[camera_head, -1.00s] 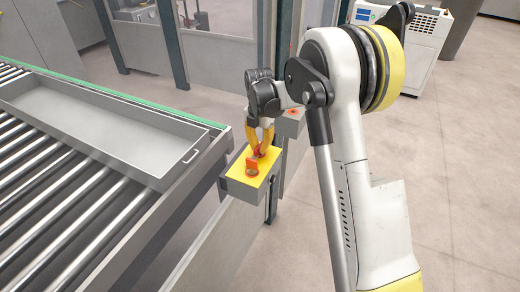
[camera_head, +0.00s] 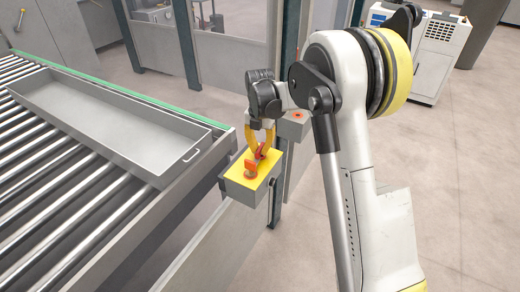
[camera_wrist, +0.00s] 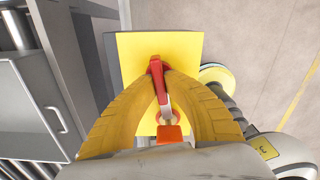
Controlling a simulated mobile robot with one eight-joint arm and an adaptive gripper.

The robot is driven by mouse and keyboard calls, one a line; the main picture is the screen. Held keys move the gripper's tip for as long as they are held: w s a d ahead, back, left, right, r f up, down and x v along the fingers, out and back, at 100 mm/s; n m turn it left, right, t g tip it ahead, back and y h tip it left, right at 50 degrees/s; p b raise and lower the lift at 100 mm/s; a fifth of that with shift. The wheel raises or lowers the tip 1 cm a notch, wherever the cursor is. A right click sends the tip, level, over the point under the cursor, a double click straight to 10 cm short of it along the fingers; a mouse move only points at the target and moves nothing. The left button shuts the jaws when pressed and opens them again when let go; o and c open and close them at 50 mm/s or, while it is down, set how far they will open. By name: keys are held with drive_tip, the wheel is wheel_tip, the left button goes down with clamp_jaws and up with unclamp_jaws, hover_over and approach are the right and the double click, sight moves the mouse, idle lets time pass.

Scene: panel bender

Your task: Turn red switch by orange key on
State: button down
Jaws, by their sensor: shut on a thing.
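A grey box with a yellow top (camera_head: 234,180) stands beside the conveyor in the head view; its yellow top (camera_wrist: 190,48) fills the middle of the wrist view. A red switch lever (camera_wrist: 157,68) lies across this top, with a small orange key-like piece (camera_wrist: 168,134) at its lower end in the wrist view. In the head view the orange piece (camera_head: 251,164) is near a round brownish base. My gripper (camera_wrist: 160,78), with yellow fingers, reaches down from above and is shut on the red lever. The fingers hide part of the lever and box top.
A roller conveyor (camera_head: 50,185) with a grey tray (camera_head: 110,128) lies to the left. A second grey box with a red mark (camera_head: 294,121) sits just behind the gripper. A post (camera_head: 289,60) and glazed panels stand behind.

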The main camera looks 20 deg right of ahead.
sight(260, 148)
drive_tip(key=c, duration=1.5)
unclamp_jaws()
drive_tip(key=shift+o, duration=0.2)
wheel_tip(260, 148, up, 12)
